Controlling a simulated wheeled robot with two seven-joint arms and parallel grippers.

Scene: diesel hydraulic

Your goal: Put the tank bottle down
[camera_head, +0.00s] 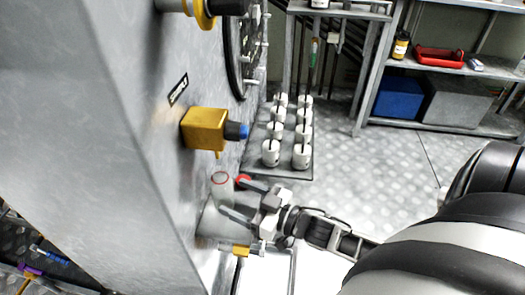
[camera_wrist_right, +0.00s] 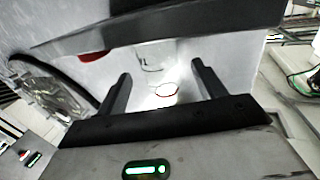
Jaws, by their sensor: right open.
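The tank bottle (camera_head: 222,190) is pale and see-through with a red ring at its top. It stands close against the grey machine wall at the lower middle of the head view. My right gripper (camera_head: 238,200) is open beside it, its two fingers pointing left towards the wall. In the right wrist view the bottle (camera_wrist_right: 152,62) shows between and beyond the spread fingers (camera_wrist_right: 160,74). I cannot tell if either finger touches it. The bottle's base is hard to make out against the bright background. My left gripper is not in view.
A yellow block with a blue tip (camera_head: 205,129) juts from the wall above the bottle. A small yellow fitting (camera_head: 241,251) is below the gripper. White cylinders (camera_head: 271,152) stand on a floor plate behind. A shelf with a red tray (camera_head: 440,57) is at back right.

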